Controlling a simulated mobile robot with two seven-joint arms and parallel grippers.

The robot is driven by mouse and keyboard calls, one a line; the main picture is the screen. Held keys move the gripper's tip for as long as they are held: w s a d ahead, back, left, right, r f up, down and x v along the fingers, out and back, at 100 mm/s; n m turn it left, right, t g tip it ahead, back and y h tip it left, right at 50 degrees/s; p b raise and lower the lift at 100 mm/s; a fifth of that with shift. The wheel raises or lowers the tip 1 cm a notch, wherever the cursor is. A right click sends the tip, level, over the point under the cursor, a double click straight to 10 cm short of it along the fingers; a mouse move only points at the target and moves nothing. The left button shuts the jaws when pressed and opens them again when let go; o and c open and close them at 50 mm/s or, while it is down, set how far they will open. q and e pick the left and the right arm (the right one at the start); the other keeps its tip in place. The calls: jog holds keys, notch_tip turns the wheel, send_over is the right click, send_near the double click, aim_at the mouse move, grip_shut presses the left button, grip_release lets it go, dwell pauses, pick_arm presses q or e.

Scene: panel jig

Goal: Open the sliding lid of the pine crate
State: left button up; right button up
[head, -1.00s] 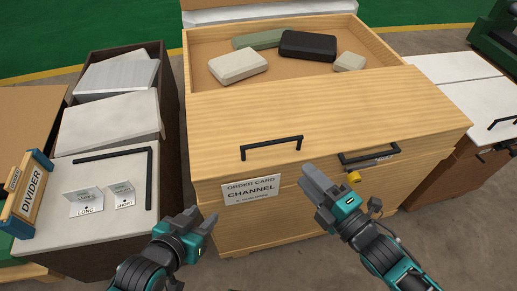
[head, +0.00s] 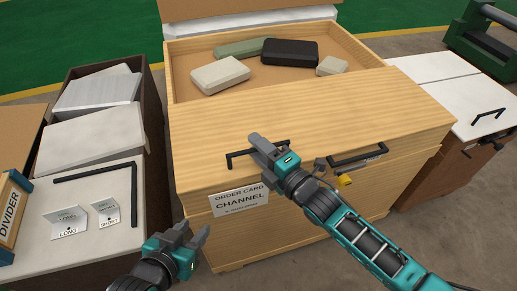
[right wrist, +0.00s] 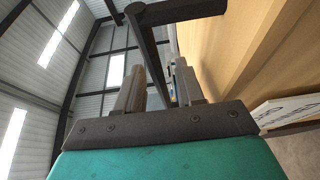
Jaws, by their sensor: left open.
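The pine crate (head: 300,218) stands in the middle of the head view. Its pine lid (head: 330,120) covers the front part of the top, leaving the back part uncovered. A black bar handle (head: 238,160) is on the lid near its front edge. My right gripper (head: 256,143) is at this handle, hiding its middle. In the right wrist view, the handle (right wrist: 176,12) shows just ahead of the right fingers (right wrist: 158,85), which are apart with a gap between them. I cannot tell whether they touch it. My left gripper (head: 190,235) is open and empty, low beside the crate's front left corner.
A second black handle (head: 358,157) is to the right, near a yellow piece (head: 344,181). A label (head: 238,200) is on the crate front. Inside lie a black case (head: 290,52) and several pale or green blocks. A white-topped cabinet (head: 440,85) stands right, a panel bin (head: 97,130) left.

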grip_shut()
dwell(0.4)
